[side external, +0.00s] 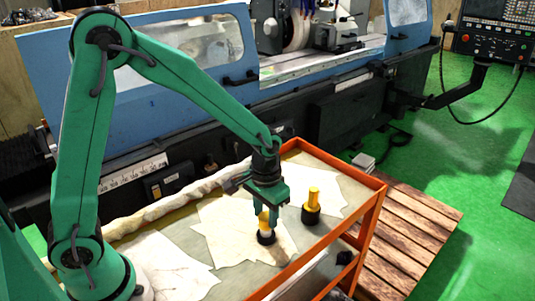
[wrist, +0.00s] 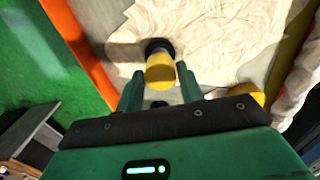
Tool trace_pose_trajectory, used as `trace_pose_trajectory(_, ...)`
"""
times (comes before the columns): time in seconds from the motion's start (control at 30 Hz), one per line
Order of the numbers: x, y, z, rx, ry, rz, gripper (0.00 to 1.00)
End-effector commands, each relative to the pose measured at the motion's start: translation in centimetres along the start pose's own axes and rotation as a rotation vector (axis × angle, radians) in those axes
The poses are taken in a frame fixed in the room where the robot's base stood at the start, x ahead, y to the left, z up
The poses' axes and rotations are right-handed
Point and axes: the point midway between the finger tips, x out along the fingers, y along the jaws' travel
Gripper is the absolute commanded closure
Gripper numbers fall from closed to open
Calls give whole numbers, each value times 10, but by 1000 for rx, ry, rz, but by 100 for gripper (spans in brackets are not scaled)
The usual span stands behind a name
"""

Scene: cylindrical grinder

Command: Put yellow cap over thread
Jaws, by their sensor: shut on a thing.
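My gripper (side external: 265,222) points down over the paper on the cart and is shut on a yellow cap (side external: 263,221). In the wrist view the yellow cap (wrist: 160,72) shows between my fingertips (wrist: 159,76). A black round piece (side external: 266,238) is just below the cap, with a pale band between them in the side view. It also shows beyond the cap in the wrist view (wrist: 158,45). I cannot tell whether cap and black piece touch. A second yellow piece (side external: 314,194) stands upright on a black base (side external: 311,214) to the right. No thread is clearly visible.
The cart's orange rail (side external: 337,238) runs along the front and right. Pale sheets (side external: 170,262) and a rolled cloth (side external: 190,192) lie on the cart. The blue grinder (side external: 135,100) stands behind. A wooden pallet (side external: 420,235) is on the right.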

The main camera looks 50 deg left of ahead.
Motion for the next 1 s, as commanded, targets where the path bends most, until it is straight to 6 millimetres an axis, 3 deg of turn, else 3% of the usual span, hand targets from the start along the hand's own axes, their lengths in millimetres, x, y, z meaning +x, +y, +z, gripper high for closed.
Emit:
trace_pose_trajectory(0.07, 0, 0, 0, 0, 0, 0, 84)
trace_pose_trajectory(0.1, 0, 0, 0, 0, 0, 0, 61)
trace_pose_trajectory(0.23, 0, 0, 0, 0, 0, 0, 37)
trace_pose_trajectory(0.67, -5, 0, 0, 0, 1, 0, 37)
trace_pose_trajectory(1.0, -40, 0, -1, 0, 4, 1, 37)
